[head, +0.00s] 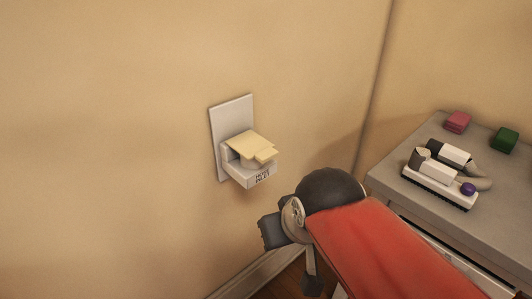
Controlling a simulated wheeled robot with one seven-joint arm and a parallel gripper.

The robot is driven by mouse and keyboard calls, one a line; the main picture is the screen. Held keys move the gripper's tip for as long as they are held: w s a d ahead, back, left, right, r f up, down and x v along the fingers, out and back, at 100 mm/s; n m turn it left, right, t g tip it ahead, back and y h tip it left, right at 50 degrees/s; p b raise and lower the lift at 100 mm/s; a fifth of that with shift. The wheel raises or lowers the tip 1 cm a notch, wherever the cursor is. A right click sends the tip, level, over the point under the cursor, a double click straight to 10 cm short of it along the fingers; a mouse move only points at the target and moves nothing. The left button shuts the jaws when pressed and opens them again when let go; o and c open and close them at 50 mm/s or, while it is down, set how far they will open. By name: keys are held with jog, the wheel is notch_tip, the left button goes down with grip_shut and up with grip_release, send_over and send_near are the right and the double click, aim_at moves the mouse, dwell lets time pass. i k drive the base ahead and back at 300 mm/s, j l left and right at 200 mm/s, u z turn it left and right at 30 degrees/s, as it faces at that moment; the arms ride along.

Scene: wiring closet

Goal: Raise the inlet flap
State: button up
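The inlet (232,112) is a white plate on the tan wall, with a white box-like housing (245,180) sticking out at its lower part. My gripper (270,232) shows as a dark shape below and right of the housing, apart from the flap. Its fingers cannot be made out, so its opening is unclear.
My red arm fills the lower right. A grey bench (400,178) stands right of it, bearing a white-and-grey hand device (444,170), a pink block (457,121) and a green block (503,139). The wall corner is right of the inlet. The wall left of it is clear.

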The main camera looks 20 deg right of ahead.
aim_at(250, 145)
jog(key=k, duration=0.4)
jog(key=k+j+z, duration=0.45)
jog(key=j, duration=0.15)
